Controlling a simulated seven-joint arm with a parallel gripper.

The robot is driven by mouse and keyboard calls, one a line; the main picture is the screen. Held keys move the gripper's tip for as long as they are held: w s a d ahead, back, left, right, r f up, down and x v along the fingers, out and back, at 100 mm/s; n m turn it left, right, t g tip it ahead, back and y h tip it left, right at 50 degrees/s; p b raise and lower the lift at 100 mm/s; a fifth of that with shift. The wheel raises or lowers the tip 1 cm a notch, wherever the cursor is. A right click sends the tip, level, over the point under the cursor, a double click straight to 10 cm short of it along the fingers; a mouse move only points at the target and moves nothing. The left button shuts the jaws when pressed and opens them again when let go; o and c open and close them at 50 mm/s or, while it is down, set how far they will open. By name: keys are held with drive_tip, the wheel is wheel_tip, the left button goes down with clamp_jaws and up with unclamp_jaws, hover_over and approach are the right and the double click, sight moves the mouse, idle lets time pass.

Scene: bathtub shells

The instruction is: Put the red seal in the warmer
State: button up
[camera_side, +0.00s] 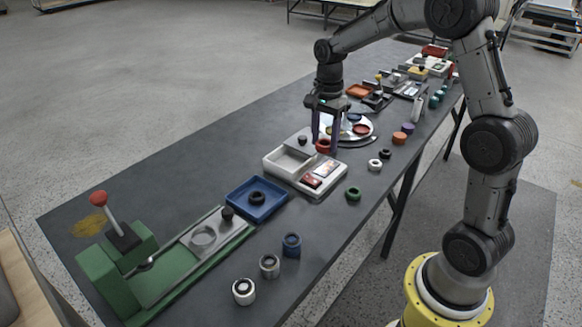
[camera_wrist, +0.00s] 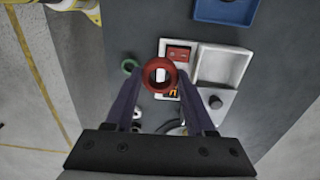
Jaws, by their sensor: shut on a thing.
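The red seal (camera_side: 323,146) is a thick ring. My gripper (camera_side: 325,149) is shut on it and holds it near the far right end of the warmer. In the wrist view the red seal (camera_wrist: 150,84) sits between the fingertips of my gripper (camera_wrist: 160,76), its hole facing the camera. The warmer (camera_side: 271,163) is a white box with an open shallow recess, a red panel, a lit display and a dark knob. In the wrist view the warmer (camera_wrist: 241,62) lies beyond the seal, which hides part of its display side.
A blue tray (camera_side: 240,208) with a black ring lies left of the warmer. A green lever fixture (camera_side: 152,285) stands at the near left. A round plate (camera_side: 368,137) with coloured rings is behind my gripper. Loose rings, including a green one (camera_side: 353,193), lie along the right edge.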

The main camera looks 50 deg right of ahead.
wheel_tip(320, 180, down, 3)
drive_tip(key=w+d, duration=0.1)
drive_tip(key=w, duration=0.2)
hover_over(290, 166)
drive_tip(key=s, duration=0.1)
drive_tip(key=f, duration=0.8)
drive_tip(key=shift+a+f, duration=0.15)
drive_tip(key=shift+a, duration=0.05)
drive_tip(key=shift+w+d+f, duration=0.15)
drive_tip(key=shift+w+f, duration=0.25)
drive_tip(key=shift+f, duration=1.65)
drive_tip(key=shift+f, duration=0.1)
drive_tip(key=o, duration=1.3)
